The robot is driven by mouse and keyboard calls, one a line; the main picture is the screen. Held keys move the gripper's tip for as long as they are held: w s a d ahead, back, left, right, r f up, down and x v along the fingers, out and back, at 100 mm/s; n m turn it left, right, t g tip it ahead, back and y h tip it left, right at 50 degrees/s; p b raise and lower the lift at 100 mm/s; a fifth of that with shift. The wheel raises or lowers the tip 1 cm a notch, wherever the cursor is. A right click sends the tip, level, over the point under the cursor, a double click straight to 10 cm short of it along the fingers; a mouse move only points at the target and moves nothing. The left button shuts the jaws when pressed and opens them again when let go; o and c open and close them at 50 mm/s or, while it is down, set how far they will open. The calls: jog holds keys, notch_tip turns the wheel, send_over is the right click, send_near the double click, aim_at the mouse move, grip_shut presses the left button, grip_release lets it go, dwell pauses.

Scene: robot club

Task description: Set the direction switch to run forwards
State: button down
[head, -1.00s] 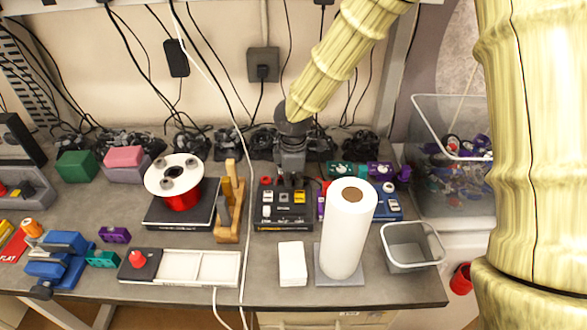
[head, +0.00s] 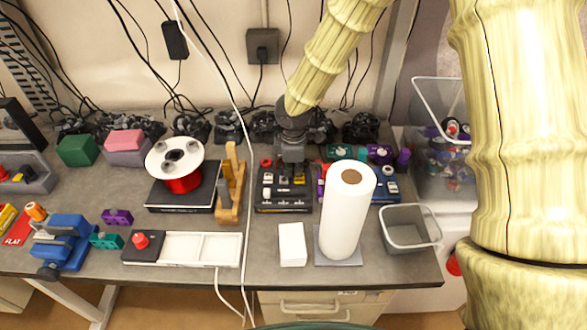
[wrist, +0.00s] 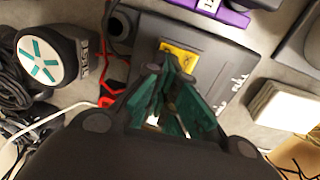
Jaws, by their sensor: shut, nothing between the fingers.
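A dark control box (head: 285,206) stands on the bench, with a red button (head: 266,163), a white control (head: 266,193) and a yellow-plated control (head: 298,181) on its top. My gripper (head: 292,177) points down over the back half of this box. In the wrist view its dark green fingers (wrist: 168,80) are together and empty. Their tips are close to a yellow plate (wrist: 180,50) on the dark box; I cannot tell whether they touch it. The fingers partly hide the panel, so the direction switch and its position are not clearly readable.
A white paper roll (head: 347,215) stands close at the right front of the box. A wooden stand (head: 229,190) and a filament spool (head: 178,165) are on the left. A grey bin (head: 410,228) is at the right. A white cable hangs in front of the bench.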

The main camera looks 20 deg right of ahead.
jog(key=shift+s, duration=0.15)
jog(key=shift+s+a+r, duration=0.15)
jog(key=shift+s+a, duration=0.1)
jog(key=shift+s, duration=0.35)
jog(key=shift+r, duration=0.1)
jog(key=r+p, duration=0.4)
jog(key=shift+w+d, duration=0.1)
jog(key=shift+w, duration=0.15)
jog(key=shift+w+r, duration=0.1)
jog(key=shift+r, duration=0.05)
notch_tip(320, 180, up, 9)
jog(key=w+b, duration=0.1)
jog(key=b, duration=0.2)
jog(key=shift+d+r, duration=0.15)
jog(key=shift+r, duration=0.05)
dwell(0.4)
